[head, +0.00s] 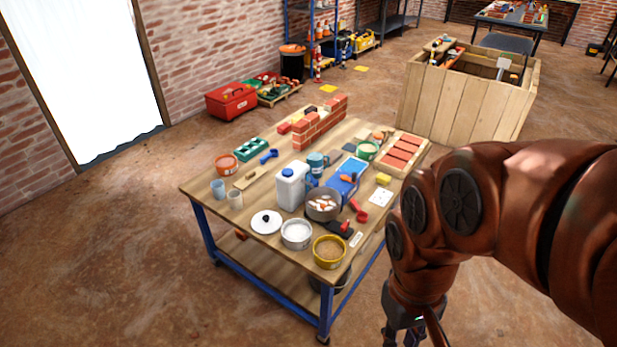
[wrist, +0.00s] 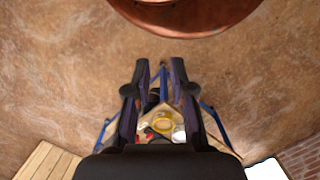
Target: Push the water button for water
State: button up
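A white jug-like container (head: 291,190) with a blue top stands upright near the middle of the wooden table (head: 212,200). It may be the water dispenser; I cannot make out a separate water button on it. My gripper (head: 402,335) hangs low at the bottom of the head view, off the table's right front side and well apart from the container. In the wrist view my gripper (wrist: 160,75) has its two fingers apart with nothing between the tips. A yellow-rimmed bowl (wrist: 163,125) on the table shows beyond the fingers there.
A small brick wall (head: 320,124) stands at the table's back. A wooden crate (head: 465,100) stands behind right.

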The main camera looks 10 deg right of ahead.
grip_shut()
dwell(1.1)
